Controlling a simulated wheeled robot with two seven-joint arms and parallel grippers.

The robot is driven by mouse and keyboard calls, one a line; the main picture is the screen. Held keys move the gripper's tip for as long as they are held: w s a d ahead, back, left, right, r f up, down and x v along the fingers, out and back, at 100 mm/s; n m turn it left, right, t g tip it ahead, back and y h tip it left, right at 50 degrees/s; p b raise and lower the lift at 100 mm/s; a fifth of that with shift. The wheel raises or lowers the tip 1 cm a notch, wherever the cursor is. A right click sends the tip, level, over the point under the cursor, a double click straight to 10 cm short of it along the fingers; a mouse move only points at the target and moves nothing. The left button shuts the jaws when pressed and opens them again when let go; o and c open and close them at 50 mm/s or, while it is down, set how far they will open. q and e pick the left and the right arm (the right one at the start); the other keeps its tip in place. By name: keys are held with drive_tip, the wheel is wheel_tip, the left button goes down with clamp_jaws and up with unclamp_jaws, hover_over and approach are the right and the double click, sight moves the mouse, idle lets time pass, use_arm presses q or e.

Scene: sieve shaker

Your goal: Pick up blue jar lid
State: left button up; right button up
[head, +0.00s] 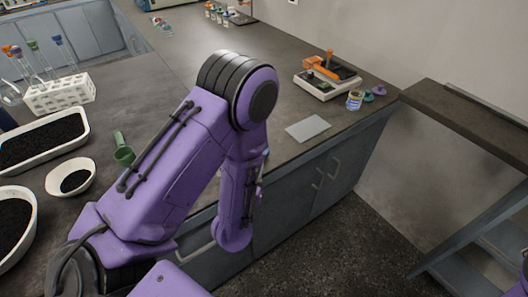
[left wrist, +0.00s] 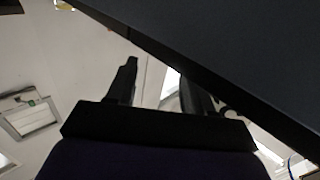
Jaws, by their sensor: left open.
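A small jar (head: 354,101) with blue on it stands near the right end of the counter in the head view. Beside it are a small teal-green knobbed piece (head: 368,96) and a purple one (head: 380,90), both lid-like. I cannot tell for sure which small piece is the blue jar lid. My left gripper (left wrist: 158,88) is open and empty in the left wrist view, its two dark fingers apart and touching nothing I can make out. In the head view my left forearm hangs down in front of the counter and the gripper is hidden. My right gripper is not in view.
An orange-and-white device (head: 326,80) stands behind the jar, with a flat grey plate (head: 308,128) in front. Trays of black grains (head: 42,140), a bowl (head: 71,178), a green scoop (head: 123,150) and a tube rack (head: 60,94) are at left. A dark edge crosses the wrist view.

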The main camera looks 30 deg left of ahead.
use_arm(q)
drive_tip(key=x, duration=0.2)
drive_tip(key=p+x, duration=0.1)
drive_tip(key=x, duration=0.2)
drive_tip(key=p+x, duration=0.1)
drive_tip(key=x, duration=0.2)
drive_tip(key=shift+d+r, duration=0.15)
drive_tip(key=shift+r, duration=0.2)
drive_tip(key=shift+w, duration=0.25)
clamp_jaws()
